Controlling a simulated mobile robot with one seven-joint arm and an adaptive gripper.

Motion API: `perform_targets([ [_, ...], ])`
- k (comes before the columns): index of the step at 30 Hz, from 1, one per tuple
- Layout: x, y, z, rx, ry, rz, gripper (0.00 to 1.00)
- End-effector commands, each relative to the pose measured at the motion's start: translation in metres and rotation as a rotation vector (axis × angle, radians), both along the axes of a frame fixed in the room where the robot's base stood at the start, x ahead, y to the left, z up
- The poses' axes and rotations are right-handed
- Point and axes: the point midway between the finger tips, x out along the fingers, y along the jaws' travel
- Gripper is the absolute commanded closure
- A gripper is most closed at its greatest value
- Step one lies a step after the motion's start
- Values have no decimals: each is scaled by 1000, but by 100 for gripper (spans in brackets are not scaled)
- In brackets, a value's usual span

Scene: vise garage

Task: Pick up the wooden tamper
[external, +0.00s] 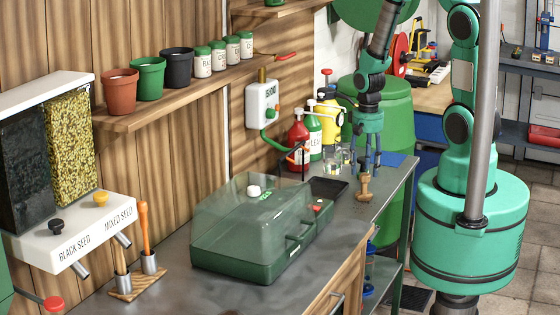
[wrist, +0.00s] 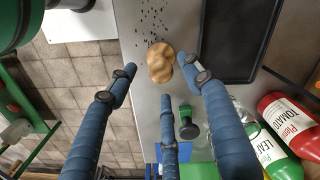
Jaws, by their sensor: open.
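The wooden tamper (external: 365,188) stands on the grey bench top near its right edge, just below my gripper (external: 367,168). In the wrist view the tamper (wrist: 160,62) shows its light wooden knob, close to the fingertips. My gripper (wrist: 162,78) has blue fingers spread apart, one on the left, one on the right and one below the knob in the picture. The gripper is open and holds nothing. I cannot tell whether any finger touches the tamper.
A black tray (wrist: 231,40) lies beside the tamper, with dark seeds (wrist: 152,18) scattered nearby. A small dark green object (wrist: 188,123), glasses (external: 342,160) and a red bottle (external: 298,142) stand close by. A green lidded case (external: 235,258) sits further along the bench.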

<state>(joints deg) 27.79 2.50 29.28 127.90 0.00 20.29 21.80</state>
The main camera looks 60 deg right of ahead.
Motion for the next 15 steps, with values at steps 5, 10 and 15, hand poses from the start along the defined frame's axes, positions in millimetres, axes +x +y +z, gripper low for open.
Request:
perform_targets([
  [5, -1, 0, -14, 1, 2, 0, 50],
  [10, -1, 1, -34, 2, 3, 0, 50],
  [15, -1, 1, -48, 1, 2, 0, 50],
])
